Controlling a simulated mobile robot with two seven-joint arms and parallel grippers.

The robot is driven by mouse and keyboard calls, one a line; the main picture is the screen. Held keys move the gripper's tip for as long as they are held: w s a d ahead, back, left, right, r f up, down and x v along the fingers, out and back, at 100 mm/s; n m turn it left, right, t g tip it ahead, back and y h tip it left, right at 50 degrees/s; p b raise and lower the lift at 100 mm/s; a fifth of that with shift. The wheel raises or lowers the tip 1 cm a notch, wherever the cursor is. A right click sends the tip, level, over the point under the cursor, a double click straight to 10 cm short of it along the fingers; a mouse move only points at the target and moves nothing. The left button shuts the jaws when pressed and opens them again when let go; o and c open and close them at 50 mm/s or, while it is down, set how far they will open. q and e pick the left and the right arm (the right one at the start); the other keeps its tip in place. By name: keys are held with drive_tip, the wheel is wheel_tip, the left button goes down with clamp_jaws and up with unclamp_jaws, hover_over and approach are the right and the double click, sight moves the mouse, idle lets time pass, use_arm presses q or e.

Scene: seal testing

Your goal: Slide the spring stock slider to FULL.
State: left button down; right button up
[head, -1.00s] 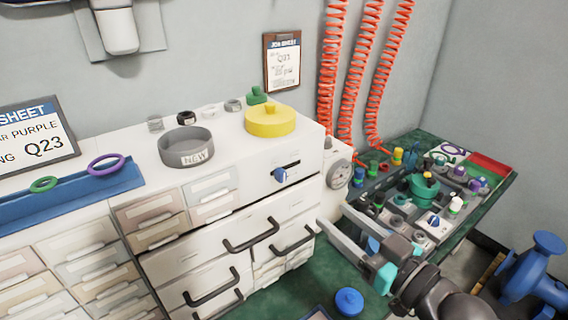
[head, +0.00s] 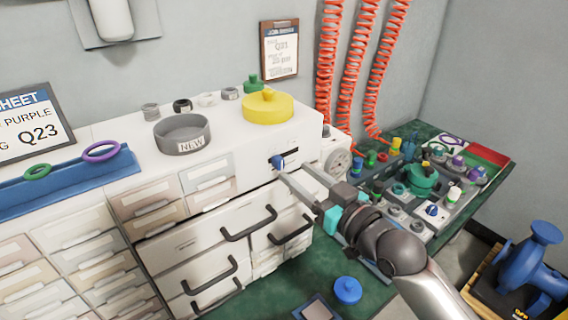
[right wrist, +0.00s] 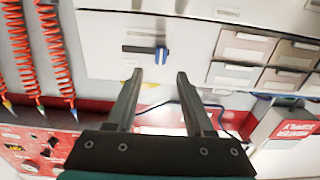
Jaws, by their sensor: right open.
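The spring stock slider is a blue knob (head: 277,161) on a dark horizontal slot in the upper right white cabinet front. It sits near the left end of the slot in the head view. In the right wrist view the blue knob (right wrist: 162,55) is at the right end of the dark slot (right wrist: 137,49). My right gripper (head: 289,171) is open, its fingertips close to the knob. In the right wrist view the two fingers (right wrist: 160,74) point at the knob, which lies just beyond and between their tips. No FULL label is readable. My left gripper is not in view.
A yellow lidded disc (head: 268,108) and a grey NEW bin (head: 182,134) stand on the cabinet top. Black drawer handles (head: 250,224) stick out below the slider. A green bench with test fixtures (head: 421,178) is at the right. A blue knob-like piece (head: 347,290) lies below.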

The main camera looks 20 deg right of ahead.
sight(282, 161)
drive_tip(key=shift+b+x, duration=0.35)
drive_tip(key=shift+x, duration=2.4)
clamp_jaws()
